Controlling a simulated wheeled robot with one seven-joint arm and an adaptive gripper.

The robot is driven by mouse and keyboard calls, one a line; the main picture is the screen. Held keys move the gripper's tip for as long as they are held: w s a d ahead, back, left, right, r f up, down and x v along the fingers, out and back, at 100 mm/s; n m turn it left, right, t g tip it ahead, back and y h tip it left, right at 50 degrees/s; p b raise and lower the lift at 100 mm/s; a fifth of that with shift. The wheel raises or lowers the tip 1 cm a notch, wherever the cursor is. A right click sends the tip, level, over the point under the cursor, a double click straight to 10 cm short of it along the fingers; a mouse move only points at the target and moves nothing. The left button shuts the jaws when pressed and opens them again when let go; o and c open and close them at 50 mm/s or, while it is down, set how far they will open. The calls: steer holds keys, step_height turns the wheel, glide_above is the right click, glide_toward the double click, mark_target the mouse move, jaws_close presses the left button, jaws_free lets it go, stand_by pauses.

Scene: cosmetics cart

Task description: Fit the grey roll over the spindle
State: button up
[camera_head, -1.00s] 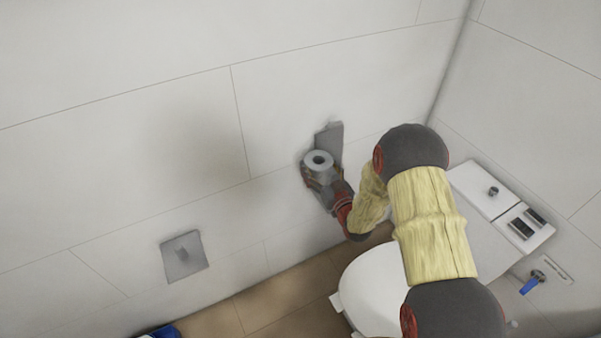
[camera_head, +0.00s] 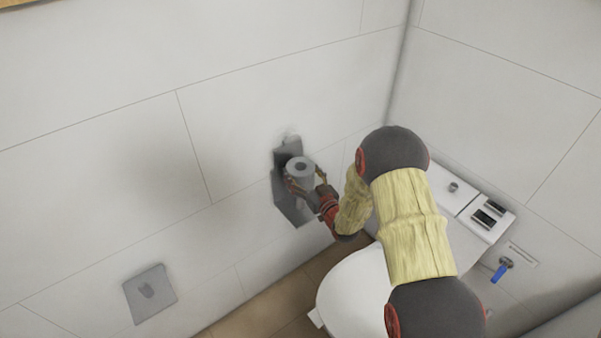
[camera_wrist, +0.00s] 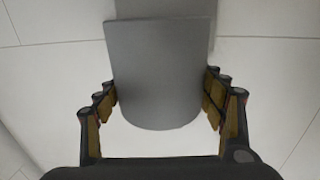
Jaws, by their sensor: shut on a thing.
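The grey roll (camera_head: 303,180) is held upright, its open hole facing up in the head view. My gripper (camera_head: 306,187) is shut on its sides. In the wrist view the roll (camera_wrist: 160,75) fills the middle, between the two fingers of my gripper (camera_wrist: 160,95). A dark grey wall plate (camera_head: 290,207) is behind and left of the roll in the head view, showing above and below it. I cannot make out a spindle on this plate; the roll and gripper cover its middle. I cannot tell whether the roll touches the plate.
Another grey plate (camera_head: 150,294) with a short stub is lower left on the tiled wall. A white toilet (camera_head: 350,290) stands below and right of the roll, partly behind my arm. The wall between the plates is bare.

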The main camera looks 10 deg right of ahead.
steer(key=shift+f, duration=0.1)
steer(key=shift+f+b, duration=4)
steer(key=shift+f, duration=0.35)
steer(key=shift+f, duration=1.5)
steer(key=o, duration=1.3)
steer(key=shift+s, duration=0.15)
steer(key=v, duration=1.1)
steer(key=shift+s, duration=0.4)
